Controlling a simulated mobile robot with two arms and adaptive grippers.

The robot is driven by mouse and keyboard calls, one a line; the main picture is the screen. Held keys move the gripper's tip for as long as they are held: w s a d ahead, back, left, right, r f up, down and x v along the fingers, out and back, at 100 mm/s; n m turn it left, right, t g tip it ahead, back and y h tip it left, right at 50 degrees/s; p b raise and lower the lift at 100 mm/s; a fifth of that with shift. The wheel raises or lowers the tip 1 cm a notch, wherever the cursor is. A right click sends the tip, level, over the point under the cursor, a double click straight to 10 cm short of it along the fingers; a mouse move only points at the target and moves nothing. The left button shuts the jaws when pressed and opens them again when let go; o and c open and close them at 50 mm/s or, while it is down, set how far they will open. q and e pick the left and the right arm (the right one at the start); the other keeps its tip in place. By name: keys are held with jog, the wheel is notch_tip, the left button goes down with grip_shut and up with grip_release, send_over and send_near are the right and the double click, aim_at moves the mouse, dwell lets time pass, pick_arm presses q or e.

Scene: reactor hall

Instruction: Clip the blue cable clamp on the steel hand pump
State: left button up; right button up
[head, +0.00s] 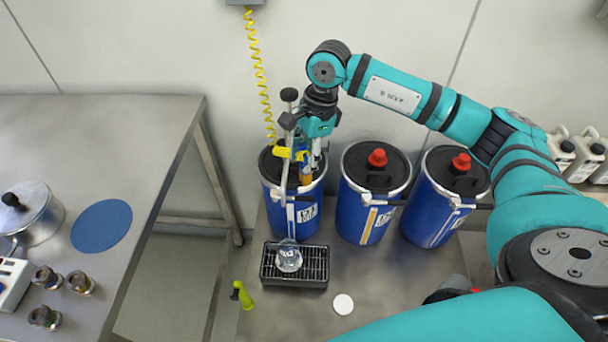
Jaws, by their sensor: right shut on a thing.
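The steel hand pump (284,172) stands upright on the left blue drum, with a black knob on top. My right gripper (309,160) points down just right of the pump, above the drum lid. It is shut on a small blue piece, the blue cable clamp (300,156), which is largely hidden by the fingers and pump. The clamp is close beside the pump; I cannot tell whether it touches it. A yellow piece (282,152) sits at the pump where the yellow coiled cable (259,75) comes down. My left gripper is out of view.
Two more blue drums (362,215) with red caps stand to the right. In front are a black grate tray (270,280) holding a glass vessel (289,257), a lime-green clamp (243,295) and a white disc (343,304). A steel table (150,125) is at left.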

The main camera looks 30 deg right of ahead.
jog(key=w+d+r+m+t+h+p, duration=0.1)
jog(key=w+d+r+m+h+p, duration=0.1)
jog(key=w+d+m, duration=0.7)
jog(key=w+d+r+m+t+h+p, duration=0.1)
jog(key=w+d+r+m, duration=0.2)
jog(key=m, duration=1.1)
pick_arm(q)
jog(key=b, duration=0.3)
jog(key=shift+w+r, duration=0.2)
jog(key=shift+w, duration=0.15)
pick_arm(e)
jog(key=f, duration=0.1)
jog(key=d+f, duration=0.1)
jog(key=f, duration=0.1)
jog(key=s+f, duration=0.1)
jog(key=f, duration=0.1)
jog(key=shift+d+f, duration=0.2)
jog(key=shift+f, duration=0.05)
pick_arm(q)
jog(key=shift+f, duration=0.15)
pick_arm(e)
jog(key=shift+f, duration=0.25)
pick_arm(q)
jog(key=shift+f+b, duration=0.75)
jog(key=shift+b, duration=0.2)
pick_arm(e)
jog(key=shift+s+x, duration=0.1)
jog(key=shift+x, duration=0.5)
jog(key=shift+s+x, duration=0.15)
jog(key=shift+x, duration=0.45)
